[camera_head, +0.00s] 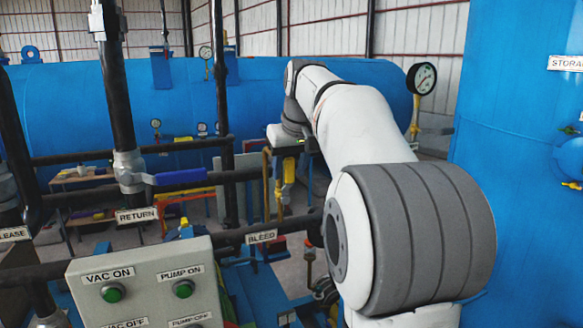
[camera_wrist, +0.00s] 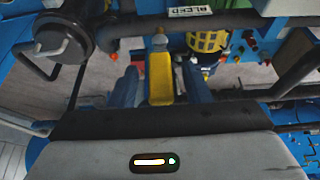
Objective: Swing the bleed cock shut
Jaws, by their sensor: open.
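The bleed cock's yellow lever (camera_wrist: 160,77) stands between the two fingers of my gripper (camera_wrist: 161,84) in the wrist view. The fingers are open, one on each side of the lever, and a gap seems to show on both sides. The BLEED label (camera_wrist: 190,12) is on a dark pipe just beyond. In the head view a small yellow handle (camera_head: 289,170) shows below my wrist, and the BLEED label (camera_head: 262,237) hangs lower. My fingers are hard to make out there.
A dark pipe (camera_wrist: 215,24) crosses beyond my fingers, with a yellow cage-like part (camera_wrist: 206,40) beside the lever. In the head view, a button panel (camera_head: 145,285) stands front left, a blue-handled RETURN valve (camera_head: 181,177) behind it. A big blue tank (camera_head: 515,130) fills the right.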

